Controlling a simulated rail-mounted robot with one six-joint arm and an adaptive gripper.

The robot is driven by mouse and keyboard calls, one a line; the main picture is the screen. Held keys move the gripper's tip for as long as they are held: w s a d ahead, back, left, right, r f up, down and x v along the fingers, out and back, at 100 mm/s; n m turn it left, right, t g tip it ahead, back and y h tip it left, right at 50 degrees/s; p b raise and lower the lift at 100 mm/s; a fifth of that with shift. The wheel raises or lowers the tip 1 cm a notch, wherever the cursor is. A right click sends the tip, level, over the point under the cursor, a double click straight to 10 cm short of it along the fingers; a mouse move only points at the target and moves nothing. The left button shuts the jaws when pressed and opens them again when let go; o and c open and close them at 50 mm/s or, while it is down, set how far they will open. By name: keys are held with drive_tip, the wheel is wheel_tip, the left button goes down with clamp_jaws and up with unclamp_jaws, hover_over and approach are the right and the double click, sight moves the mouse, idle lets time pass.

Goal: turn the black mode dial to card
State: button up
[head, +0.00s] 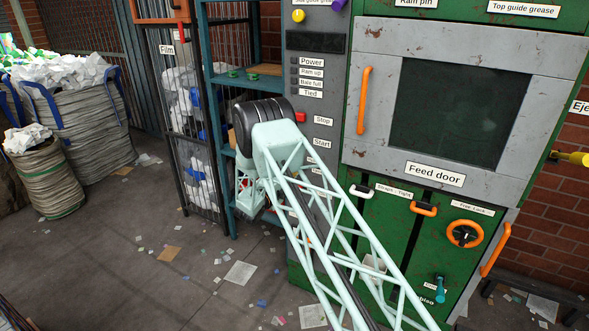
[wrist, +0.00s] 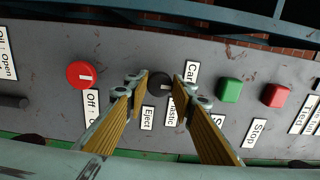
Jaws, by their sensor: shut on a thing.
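The black mode dial (wrist: 159,88) sits on the grey control panel (wrist: 225,55) in the wrist view, with a small pale mark on its face. My gripper (wrist: 160,82) is shut on the dial, one fingertip at its left side and one at its right. The Card label (wrist: 191,74) is just right of the dial, partly covered by the right finger. The Plastic label (wrist: 170,111) is below the dial, also partly covered. In the head view my arm hides the dial and my gripper.
A red knob (wrist: 80,75) with an Off label is left of the dial. A green button (wrist: 230,90) and a red button (wrist: 274,95) are to the right. In the head view, the green baler's feed door (head: 435,175) is right of the panel, and a teal shelf (head: 213,120) is left.

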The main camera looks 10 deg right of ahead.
idle(0.5)
drive_tip(key=o, duration=0.8)
drive_tip(key=shift+o, duration=0.2)
drive_tip(key=v, duration=1.2)
